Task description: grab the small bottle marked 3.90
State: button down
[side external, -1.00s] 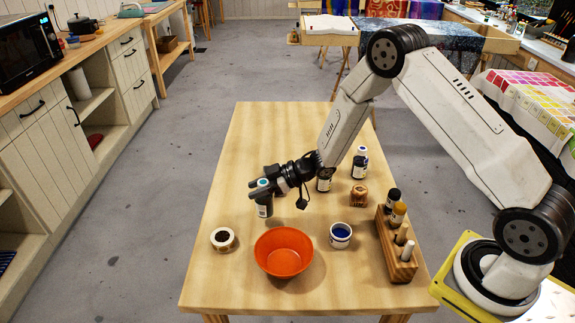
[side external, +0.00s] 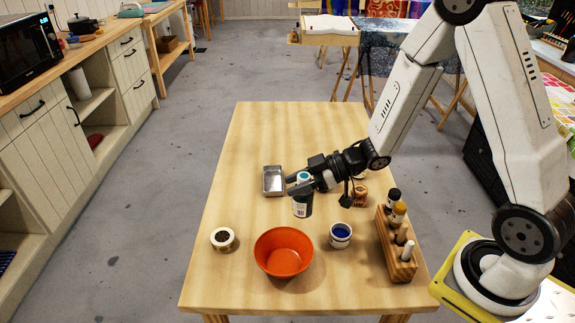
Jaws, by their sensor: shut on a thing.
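My gripper (side external: 300,188) is shut on a small bottle (side external: 302,207) with a teal cap, a white label and a dark body. The bottle is upright, left of centre on the table and behind the orange bowl. A gap under the bottle is hard to judge. Its label is too small to read, so I cannot confirm the 3.90 mark. Other small bottles behind my arm are mostly hidden.
A metal tray (side external: 274,192) lies just left of my gripper. The orange bowl (side external: 283,253), a tape roll (side external: 223,239), a white cup of blue (side external: 340,236), a brown jar (side external: 361,197) and a wooden rack of bottles (side external: 402,268) stand around. The table's far end is clear.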

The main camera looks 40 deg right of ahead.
jog(key=shift+s+r, duration=0.2)
jog(key=shift+s, duration=0.25)
dwell(0.4)
